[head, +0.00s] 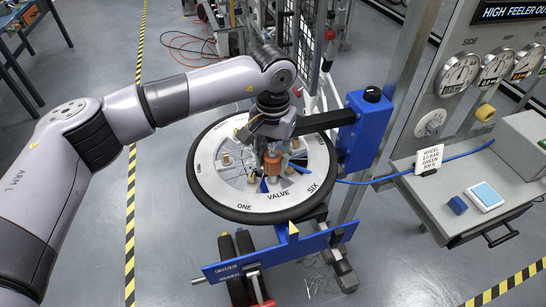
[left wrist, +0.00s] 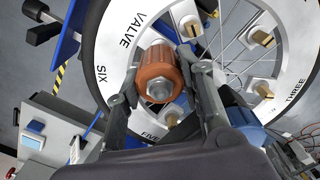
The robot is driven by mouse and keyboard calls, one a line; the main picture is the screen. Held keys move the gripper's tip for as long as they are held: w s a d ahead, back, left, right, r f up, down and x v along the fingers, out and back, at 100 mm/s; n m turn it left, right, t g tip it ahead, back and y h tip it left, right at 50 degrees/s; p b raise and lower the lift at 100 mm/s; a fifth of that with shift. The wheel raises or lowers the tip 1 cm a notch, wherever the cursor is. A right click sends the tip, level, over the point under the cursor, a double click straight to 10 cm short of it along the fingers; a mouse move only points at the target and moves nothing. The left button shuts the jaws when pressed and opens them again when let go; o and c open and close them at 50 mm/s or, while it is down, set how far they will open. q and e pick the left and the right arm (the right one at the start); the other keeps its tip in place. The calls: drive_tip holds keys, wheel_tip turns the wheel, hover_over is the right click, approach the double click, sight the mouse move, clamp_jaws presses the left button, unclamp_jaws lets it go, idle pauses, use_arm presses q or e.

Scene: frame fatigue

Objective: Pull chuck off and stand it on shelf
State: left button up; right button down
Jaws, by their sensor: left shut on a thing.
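The chuck (head: 273,165) is an orange-brown ribbed cylinder with a metal hex end. In the head view it sits over the inner part of a flat wheel disc (head: 225,190), whose white ring reads ONE, VALVE and SIX. My left gripper (head: 270,150) reaches down from above and is shut on the chuck. In the left wrist view the chuck (left wrist: 158,75) lies between the two dark fingers of my left gripper (left wrist: 168,80). I cannot tell whether the chuck still touches a valve stem beneath it. The grey shelf (head: 410,195) is at the right. My right gripper is not in view.
A blue clamp post (head: 367,130) stands at the wheel's right edge. A blue hose (head: 445,160) crosses the shelf's back. A sign card (head: 429,158), blue block (head: 457,205) and small tablet-like device (head: 486,196) are on the shelf. Dials line the panel above.

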sight(273, 155)
use_arm(q)
drive_tip(key=shift+r+p, duration=0.4)
drive_tip(key=shift+r, duration=1.6)
